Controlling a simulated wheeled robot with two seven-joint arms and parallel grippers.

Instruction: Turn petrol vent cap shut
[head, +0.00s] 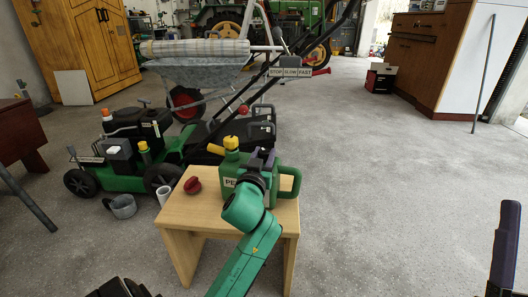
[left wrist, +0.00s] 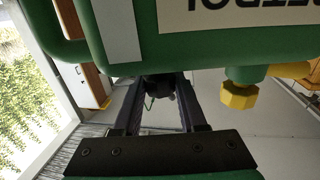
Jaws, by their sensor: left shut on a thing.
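The green petrol can (head: 289,181) stands upright on a small wooden stool, with a white label on its front. A yellow cap (head: 231,142) and yellow spout sit at its top left; the yellow cap also shows in the left wrist view (left wrist: 238,95). My left gripper (head: 263,156) reaches over the can's top from the front. In the left wrist view its two dark fingers stand either side of a small black part (left wrist: 160,85), which looks like the vent cap. The fingers largely hide it in the head view. Part of my right gripper (head: 506,245) shows at the right edge.
A red round object (head: 193,186) lies on the stool (head: 188,213) left of the can. A green and black mower (head: 130,150) stands close behind left, its handle rising over the can.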

